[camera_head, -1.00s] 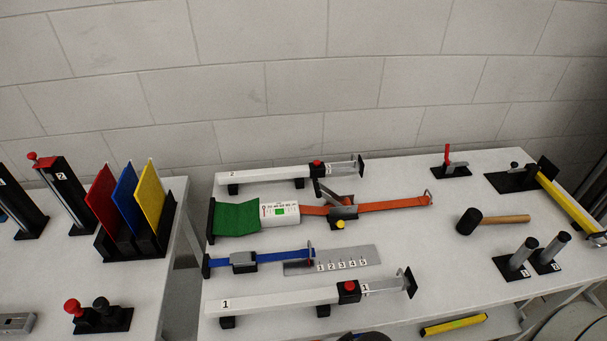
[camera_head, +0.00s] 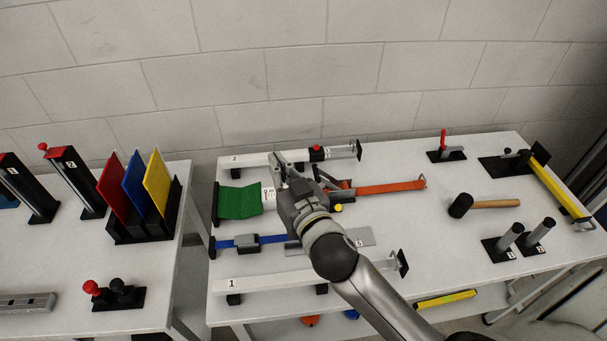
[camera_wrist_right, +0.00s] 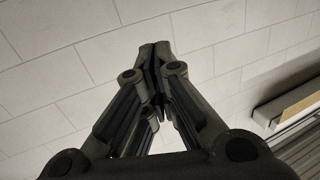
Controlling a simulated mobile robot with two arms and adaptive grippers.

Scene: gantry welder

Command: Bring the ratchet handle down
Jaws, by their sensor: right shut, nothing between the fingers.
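The ratchet (camera_head: 343,194) sits on the orange strap (camera_head: 392,187) on the right-hand table in the head view. Its dark handle (camera_head: 327,178) tilts up to the left, and its lower part is partly hidden behind my right arm. My right gripper (camera_head: 279,160) reaches over the table from the lower right. My left gripper is not in view.
White bar 2 (camera_head: 248,161) lies behind the strap, and white bar 1 (camera_head: 270,283) lies in front. A blue strap (camera_head: 272,239) passes under my arm. The table around the mallet is clear.

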